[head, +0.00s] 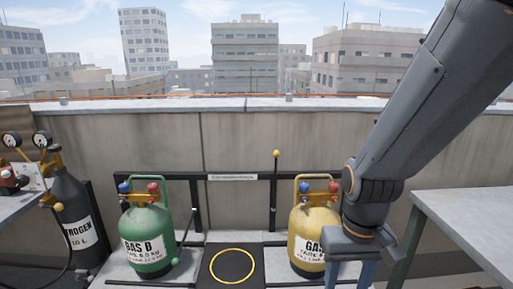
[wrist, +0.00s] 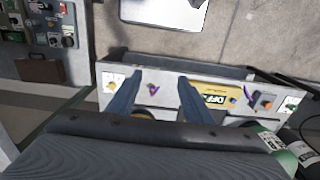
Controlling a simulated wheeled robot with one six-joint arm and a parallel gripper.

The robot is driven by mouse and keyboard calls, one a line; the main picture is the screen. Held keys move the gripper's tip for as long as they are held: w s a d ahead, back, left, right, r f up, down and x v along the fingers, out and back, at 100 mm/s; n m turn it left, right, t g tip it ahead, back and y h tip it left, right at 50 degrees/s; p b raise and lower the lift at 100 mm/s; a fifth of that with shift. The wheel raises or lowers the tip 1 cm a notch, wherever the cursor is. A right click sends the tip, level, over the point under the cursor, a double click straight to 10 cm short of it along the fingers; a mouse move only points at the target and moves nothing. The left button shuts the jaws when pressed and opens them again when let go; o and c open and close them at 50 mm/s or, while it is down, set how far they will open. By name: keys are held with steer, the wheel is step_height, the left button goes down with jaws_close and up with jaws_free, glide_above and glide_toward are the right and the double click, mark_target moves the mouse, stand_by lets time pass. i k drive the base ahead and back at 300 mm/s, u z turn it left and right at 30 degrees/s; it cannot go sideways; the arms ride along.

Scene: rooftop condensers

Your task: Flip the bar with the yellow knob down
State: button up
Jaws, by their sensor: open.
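The bar with the yellow knob (head: 276,153) stands upright between the green and yellow cylinders, in front of the parapet wall. Its dark rod (head: 273,195) runs down from the knob to near the black pad. My gripper (head: 350,278) is to the right of the bar and nearer to me, overlapping the right side of the yellow cylinder in the head view. Its two blue fingers are apart with nothing between them. In the wrist view my gripper (wrist: 155,84) also shows open, pointing towards a grey panel; I cannot make out the bar there.
A green cylinder (head: 149,236) and a yellow cylinder (head: 312,232) stand either side of a black pad (head: 231,270) with a yellow ring. Another slanted bar (head: 187,230) is beside the green one. A grey table (head: 470,222) stands right. The wrist view shows a panel (wrist: 172,82) and brown case (wrist: 39,69).

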mark_target(276, 153)
steer(key=z, duration=0.5)
steer(key=k, duration=1.25)
steer(key=u, duration=0.15)
steer(key=i, duration=0.55)
steer(key=u, duration=0.6)
steer(key=i, duration=0.95)
steer(key=z, duration=0.25)
